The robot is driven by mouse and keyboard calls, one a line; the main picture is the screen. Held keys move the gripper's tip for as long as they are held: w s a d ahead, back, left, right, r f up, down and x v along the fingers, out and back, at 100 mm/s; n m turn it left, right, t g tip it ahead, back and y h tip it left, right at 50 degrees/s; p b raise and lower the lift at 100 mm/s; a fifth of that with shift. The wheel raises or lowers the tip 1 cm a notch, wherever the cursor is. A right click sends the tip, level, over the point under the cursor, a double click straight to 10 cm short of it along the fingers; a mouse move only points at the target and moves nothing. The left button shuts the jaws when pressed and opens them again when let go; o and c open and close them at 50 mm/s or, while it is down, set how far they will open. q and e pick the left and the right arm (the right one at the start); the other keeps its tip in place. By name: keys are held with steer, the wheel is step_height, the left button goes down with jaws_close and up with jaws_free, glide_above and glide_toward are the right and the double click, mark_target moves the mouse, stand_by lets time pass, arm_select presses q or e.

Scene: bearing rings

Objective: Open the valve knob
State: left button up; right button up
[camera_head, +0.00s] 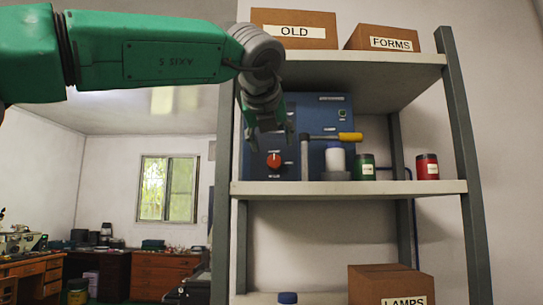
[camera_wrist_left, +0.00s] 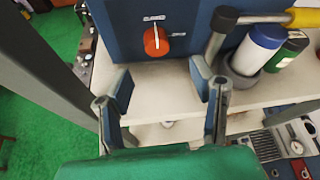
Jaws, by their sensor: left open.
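A red round knob (camera_head: 274,161) with a white pointer line is on the front of a blue box (camera_head: 318,122) on the middle shelf. In the left wrist view the knob (camera_wrist_left: 156,41) is ahead of the fingers, with its line near upright and small labels above and to its right. My left gripper (camera_head: 270,136) is open and empty. In the head view it hangs above and in front of the knob. In the wrist view its fingertips (camera_wrist_left: 160,84) are spread below the knob, apart from it. My right gripper is not in view.
A grey pipe with a yellow handle (camera_head: 350,137) stands right of the knob, near a white bottle (camera_head: 335,159), a green can (camera_head: 364,166) and a red can (camera_head: 427,166). Shelf posts (camera_head: 221,200) flank the space. Boxes (camera_head: 293,28) sit on top.

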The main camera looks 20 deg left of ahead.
mark_target(275, 160)
arm_select(q)
steer(key=x, duration=0.3)
steer(key=d+p+x, duration=0.1)
steer(key=x, duration=0.2)
steer(key=shift+w+d+r, duration=0.1)
steer(key=shift+w+d, duration=0.1)
steer(key=shift+w, duration=0.1)
steer(key=a, duration=0.1)
steer(key=w+a, duration=0.1)
steer(key=a+f+p, duration=0.1)
steer(key=shift+w+a, duration=0.2)
steer(key=shift+a, duration=0.15)
steer(key=shift+a+f, duration=0.1)
steer(key=shift+d, duration=0.55)
steer(key=c, duration=0.3)
steer(key=shift+d, duration=0.4)
steer(key=c, duration=0.7)
steer(key=shift+d, duration=0.2)
steer(key=shift+c, duration=0.6)
steer(key=shift+a, duration=0.15)
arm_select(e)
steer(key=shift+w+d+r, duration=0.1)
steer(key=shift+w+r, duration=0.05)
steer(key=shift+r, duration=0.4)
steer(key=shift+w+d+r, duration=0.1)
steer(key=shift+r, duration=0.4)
